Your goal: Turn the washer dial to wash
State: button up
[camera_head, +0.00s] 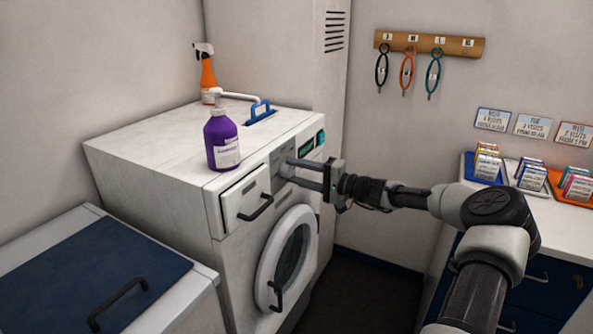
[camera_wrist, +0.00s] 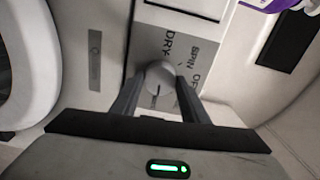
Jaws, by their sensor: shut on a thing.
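The washer (camera_head: 245,225) is a white front-loading machine with a control panel along its upper front. Its round, light-grey dial (camera_wrist: 160,78) sits on a grey label plate (camera_wrist: 160,42). In the wrist view the words DRY and SPIN and part of OFF are readable around the dial; no WASH label is readable. My gripper (camera_wrist: 160,92) is shut on the dial, one finger on each side. In the head view my gripper (camera_head: 287,171) reaches the panel from the right, and its fingers largely hide the dial.
A purple bottle (camera_head: 221,142) and an orange spray bottle (camera_head: 208,75) stand on the washer top. Below the panel is the round door (camera_head: 287,258), closed; the drawer (camera_head: 244,200) is at its left. A counter (camera_head: 535,205) with card trays stands at the right.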

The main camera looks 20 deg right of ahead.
jog(key=shift+m, duration=0.6)
jog(key=o, duration=1.1)
jog(key=shift+c, duration=0.2)
jog(key=v, duration=1.7)
jog(key=shift+s+p, duration=0.2)
jog(key=shift+p, duration=0.25)
jog(key=shift+d, duration=0.15)
